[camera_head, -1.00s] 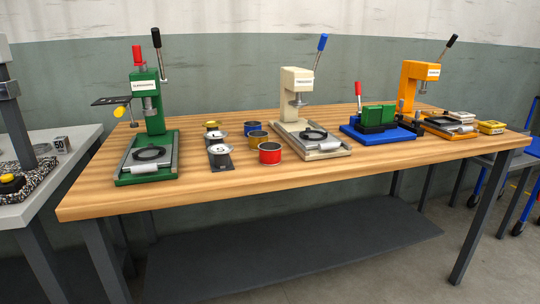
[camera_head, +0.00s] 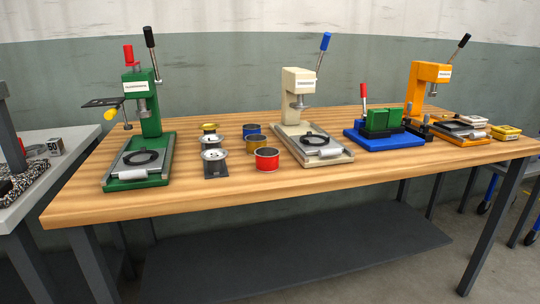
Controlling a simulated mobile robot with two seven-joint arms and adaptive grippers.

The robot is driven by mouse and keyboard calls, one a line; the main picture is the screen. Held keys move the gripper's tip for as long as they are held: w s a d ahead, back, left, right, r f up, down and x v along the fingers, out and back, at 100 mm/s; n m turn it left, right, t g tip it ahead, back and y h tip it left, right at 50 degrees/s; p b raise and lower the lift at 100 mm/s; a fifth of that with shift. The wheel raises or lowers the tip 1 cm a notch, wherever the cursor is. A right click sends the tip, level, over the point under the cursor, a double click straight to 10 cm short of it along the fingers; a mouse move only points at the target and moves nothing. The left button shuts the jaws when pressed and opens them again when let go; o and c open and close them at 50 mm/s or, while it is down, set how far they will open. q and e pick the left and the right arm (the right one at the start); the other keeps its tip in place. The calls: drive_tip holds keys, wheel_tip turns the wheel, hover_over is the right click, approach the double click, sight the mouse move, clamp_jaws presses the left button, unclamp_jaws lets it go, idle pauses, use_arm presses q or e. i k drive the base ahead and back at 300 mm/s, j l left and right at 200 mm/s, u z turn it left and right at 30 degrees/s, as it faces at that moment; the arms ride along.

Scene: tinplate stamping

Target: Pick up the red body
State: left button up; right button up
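The red body (camera_head: 267,161) is a short, open-topped red can with a metallic rim. It stands upright on the wooden table (camera_head: 220,196), near its front edge, between the green press and the cream press. A gold-brown body (camera_head: 256,143) stands just behind it and a blue body (camera_head: 251,130) behind that. To its left, metal round parts (camera_head: 214,156) sit on a dark strip. Neither of my grippers shows in this view.
A green press (camera_head: 140,158) stands at left, a cream press (camera_head: 318,145) in the middle and an orange press (camera_head: 430,88) at right. A blue-based fixture (camera_head: 384,142) with green blocks stands between the last two. The table's front strip is clear.

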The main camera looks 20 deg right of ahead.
sight(267, 158)
drive_tip(key=i+l+u, duration=0.1)
drive_tip(key=l, duration=0.25)
drive_tip(key=i+l, duration=0.2)
drive_tip(key=l, duration=0.15)
drive_tip(key=i+l+u, duration=0.15)
drive_tip(key=l, duration=0.25)
drive_tip(key=i+l, duration=0.15)
drive_tip(key=l, duration=0.2)
drive_tip(key=i+l+u, duration=0.15)
drive_tip(key=l, duration=0.6)
drive_tip(key=i+u, duration=0.05)
